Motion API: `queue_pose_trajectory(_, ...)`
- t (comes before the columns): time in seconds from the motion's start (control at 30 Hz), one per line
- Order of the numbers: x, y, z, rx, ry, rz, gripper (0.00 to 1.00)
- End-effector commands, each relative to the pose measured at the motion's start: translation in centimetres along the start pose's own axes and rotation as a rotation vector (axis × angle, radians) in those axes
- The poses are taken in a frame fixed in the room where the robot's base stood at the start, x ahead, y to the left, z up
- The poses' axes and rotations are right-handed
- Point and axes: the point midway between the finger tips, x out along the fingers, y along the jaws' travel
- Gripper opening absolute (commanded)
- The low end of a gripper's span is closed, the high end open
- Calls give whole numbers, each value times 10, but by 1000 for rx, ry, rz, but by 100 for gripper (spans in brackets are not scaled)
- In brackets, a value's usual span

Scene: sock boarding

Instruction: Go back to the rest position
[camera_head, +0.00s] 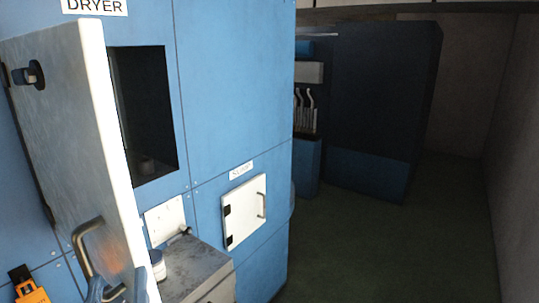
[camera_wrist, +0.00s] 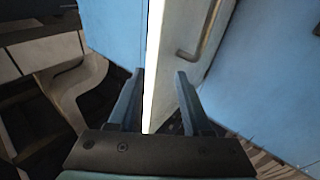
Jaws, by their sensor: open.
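My gripper (camera_wrist: 160,78) is open and empty in the wrist view, its two blue fingers spread apart. Beyond the fingers stands the edge of the white dryer door (camera_wrist: 157,50), with its metal handle (camera_wrist: 199,38) to the right of the fingers. I cannot tell whether a finger touches the door. In the head view the white door (camera_head: 75,130) stands swung open at the left, and its handle (camera_head: 84,250) is near the bottom. Part of my blue gripper shows at the bottom edge below that handle, mostly cut off.
The blue dryer cabinet (camera_head: 235,90) has a dark open chamber (camera_head: 145,120). A small closed white hatch (camera_head: 244,210) sits lower right. A grey ledge (camera_head: 190,268) with a small white container (camera_head: 157,264) juts out below. Green floor (camera_head: 390,240) is clear at the right.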

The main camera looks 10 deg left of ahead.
Motion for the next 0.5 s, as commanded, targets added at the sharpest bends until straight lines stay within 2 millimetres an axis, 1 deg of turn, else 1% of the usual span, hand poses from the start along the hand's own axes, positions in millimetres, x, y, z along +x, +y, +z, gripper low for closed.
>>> queue_pose_trajectory(0.03, 6, 27, -13, -23, 72, 58, 50)
queue_pose_trajectory(0.13, 10, 77, -52, -64, 198, 161, 50)
queue_pose_trajectory(0.17, 8, 91, -65, -76, 236, 191, 50)
queue_pose_trajectory(0.2, 5, 109, -81, -93, 286, 230, 50)
queue_pose_trajectory(0.23, 1, 122, -94, -106, 323, 260, 50)
queue_pose_trajectory(0.3, -11, 149, -123, -135, 405, 322, 50)
queue_pose_trajectory(0.4, -32, 178, -158, -173, 504, 396, 50)
queue_pose_trajectory(0.5, -51, 196, -184, -201, 577, 447, 50)
